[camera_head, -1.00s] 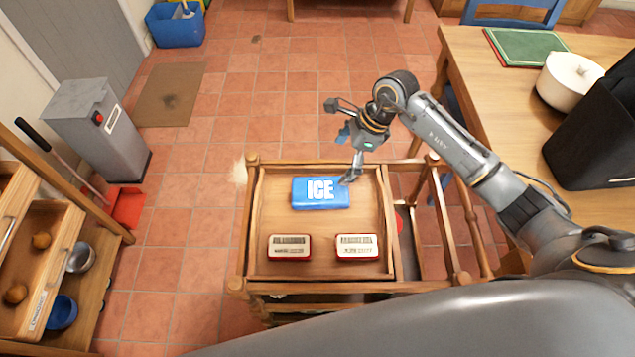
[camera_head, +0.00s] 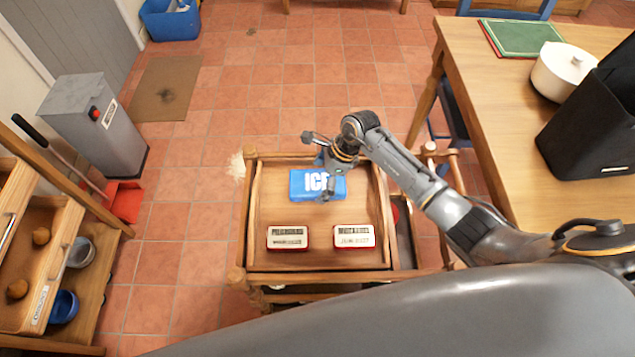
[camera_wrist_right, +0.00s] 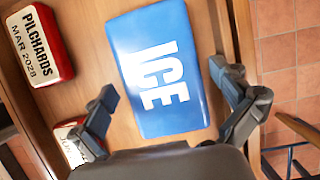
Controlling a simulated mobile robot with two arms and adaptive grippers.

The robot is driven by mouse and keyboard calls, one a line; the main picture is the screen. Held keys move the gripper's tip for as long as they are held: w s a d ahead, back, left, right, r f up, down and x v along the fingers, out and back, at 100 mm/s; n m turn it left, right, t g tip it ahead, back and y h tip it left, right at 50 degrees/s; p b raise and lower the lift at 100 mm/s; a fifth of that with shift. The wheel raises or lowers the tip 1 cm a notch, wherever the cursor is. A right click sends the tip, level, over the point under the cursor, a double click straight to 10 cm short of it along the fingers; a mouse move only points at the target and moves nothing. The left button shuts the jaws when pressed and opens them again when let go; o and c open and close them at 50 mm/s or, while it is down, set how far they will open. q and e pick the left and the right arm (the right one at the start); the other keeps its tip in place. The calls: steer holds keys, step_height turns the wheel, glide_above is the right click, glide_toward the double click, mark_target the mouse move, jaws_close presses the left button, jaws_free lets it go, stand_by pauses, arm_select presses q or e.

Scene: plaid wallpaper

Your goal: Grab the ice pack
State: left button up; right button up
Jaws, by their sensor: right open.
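The ice pack (camera_head: 306,186) is a flat blue block with white "ICE" lettering, lying at the far side of a wooden tray top (camera_head: 283,214) on a trolley. My right gripper (camera_head: 325,180) is over its right part and hides some of the lettering. In the right wrist view the ice pack (camera_wrist_right: 158,72) lies ahead of and between the open fingers of my right gripper (camera_wrist_right: 165,98), with nothing held. Whether a finger touches it cannot be told. My left gripper is not in view.
Two red-and-white tins (camera_head: 287,237) (camera_head: 354,236) stand in the tray's near part; one, labelled pilchards (camera_wrist_right: 37,45), shows in the wrist view. The tray has raised wooden edges. A table with a white pot (camera_head: 563,70) and black bag (camera_head: 597,125) stands right.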

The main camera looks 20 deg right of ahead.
steer(key=shift+r, duration=0.1)
steer(key=c, duration=1.3)
